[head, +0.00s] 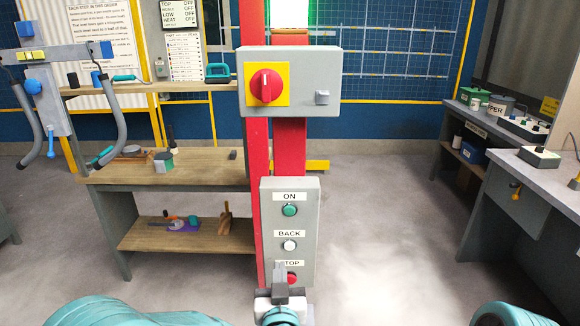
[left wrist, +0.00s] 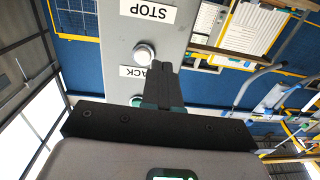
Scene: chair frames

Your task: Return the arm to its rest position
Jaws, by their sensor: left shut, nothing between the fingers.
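My left gripper (head: 281,272) is shut and empty in front of the lower end of the grey button box (head: 267,235) in the head view. It hides part of the STOP label and of the red button (head: 292,279). The green button (head: 289,210) under ON and the white button (head: 289,245) under BACK are clear. In the left wrist view the picture is upside down; the closed fingers (left wrist: 166,72) overlap the box near the BACK label (left wrist: 132,72) and the white button (left wrist: 145,53). I cannot tell whether they touch it. My right gripper is not in view.
A red post (head: 257,150) carries the button box and a grey box with a red rotary switch (head: 265,86). A wooden workbench (head: 170,174) stands at left. A grey bench (head: 535,176) stands at right. The floor (head: 390,220) between post and right bench is clear.

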